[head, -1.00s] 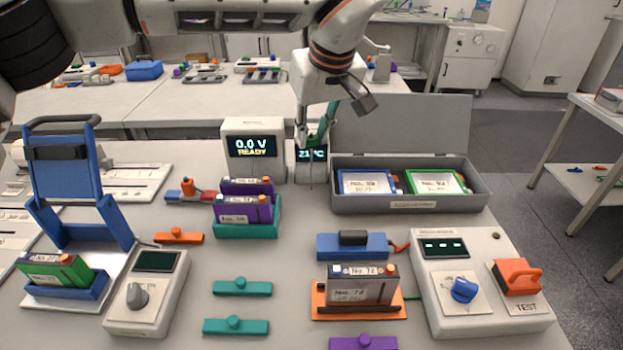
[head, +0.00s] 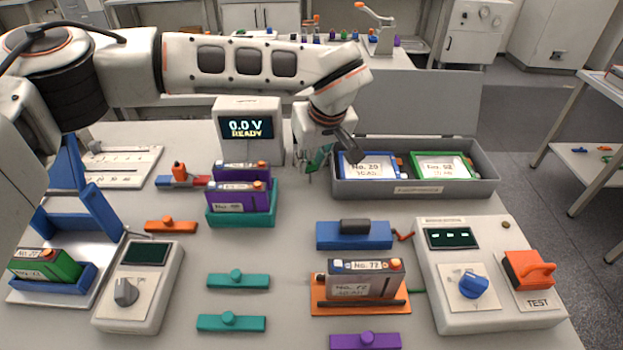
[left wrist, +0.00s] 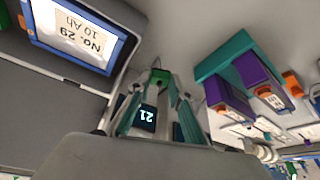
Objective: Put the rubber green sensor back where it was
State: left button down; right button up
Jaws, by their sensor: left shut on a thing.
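I cannot tell whether the sensor touches anything. My right gripper is not in view.
The open grey case (head: 420,192) holds a blue battery (head: 367,168) and a green one (head: 442,168), close right of the gripper. A teal tray (head: 240,218) with purple batteries stands left of it. The READY unit (head: 248,132) stands behind the tray. Bare table lies between tray and case.

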aim_at(309, 187)
pick_arm(q)
jog(key=shift+f, duration=2.75)
jog(key=shift+f, duration=0.15)
jog(key=c, duration=2.1)
grip_release()
jog(key=shift+d+r, duration=0.1)
jog(key=shift+r, duration=0.45)
jog(key=v, duration=1.1)
jog(key=shift+s, duration=0.25)
